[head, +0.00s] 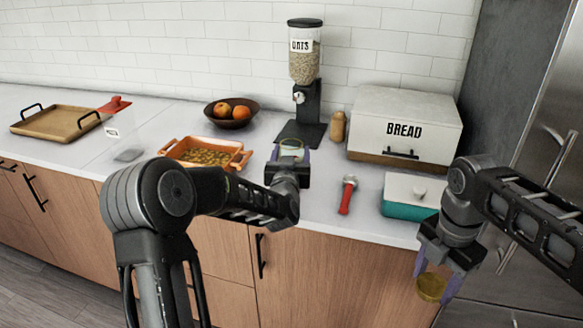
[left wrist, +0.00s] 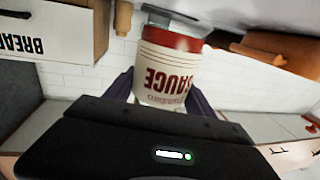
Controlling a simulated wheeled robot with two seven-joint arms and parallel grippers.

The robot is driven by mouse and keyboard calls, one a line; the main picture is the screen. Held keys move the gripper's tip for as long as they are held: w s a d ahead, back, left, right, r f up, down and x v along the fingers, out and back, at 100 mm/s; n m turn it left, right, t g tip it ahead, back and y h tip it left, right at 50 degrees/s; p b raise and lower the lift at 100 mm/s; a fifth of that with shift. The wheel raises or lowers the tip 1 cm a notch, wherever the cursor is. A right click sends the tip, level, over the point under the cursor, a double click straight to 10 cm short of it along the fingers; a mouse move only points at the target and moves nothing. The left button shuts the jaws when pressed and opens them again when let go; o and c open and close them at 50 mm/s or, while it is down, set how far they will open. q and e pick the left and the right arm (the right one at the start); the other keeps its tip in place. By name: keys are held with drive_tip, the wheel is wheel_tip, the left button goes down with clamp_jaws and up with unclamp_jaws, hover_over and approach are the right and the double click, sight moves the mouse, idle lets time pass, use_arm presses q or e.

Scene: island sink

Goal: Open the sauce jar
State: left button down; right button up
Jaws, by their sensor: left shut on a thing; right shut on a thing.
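The sauce jar (head: 291,144) is a glass jar held upright above the counter, its round top showing no lid. My left gripper (head: 289,157) is shut on it. In the left wrist view the jar (left wrist: 168,68), with a cream and red SAUCE label, sits between the fingers and appears upside down, as does the bread box. My right gripper (head: 436,276) is shut on a round gold lid (head: 431,288), low at the right, in front of the counter and well apart from the jar. The jar's lower part is hidden in the head view.
An oats dispenser (head: 304,60) stands behind the jar, with a bread box (head: 405,118) to its right. A red-handled tool (head: 347,195) and a teal-and-white container (head: 410,194) lie near the front edge. An orange dish (head: 205,154) and fruit bowl (head: 232,113) are left.

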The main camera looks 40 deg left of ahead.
use_arm(q)
drive_tip(key=shift+f, duration=0.1)
wheel_tip(320, 180, down, 4)
drive_tip(key=shift+r, duration=0.15)
use_arm(e)
drive_tip(key=shift+r, duration=0.25)
drive_tip(key=shift+f, duration=0.1)
use_arm(q)
drive_tip(key=shift+f, duration=0.2)
use_arm(e)
drive_tip(key=shift+f, duration=0.15)
use_arm(q)
drive_tip(key=shift+c, duration=1.6)
unclamp_jaws()
drive_tip(key=shift+r, duration=0.1)
use_arm(e)
drive_tip(key=shift+r, duration=0.2)
use_arm(q)
drive_tip(key=b+v, duration=0.2)
drive_tip(key=v, duration=1)
drive_tip(key=shift+d, duration=0.1)
use_arm(e)
wheel_tip(320, 180, down, 2)
drive_tip(key=shift+f, duration=0.1)
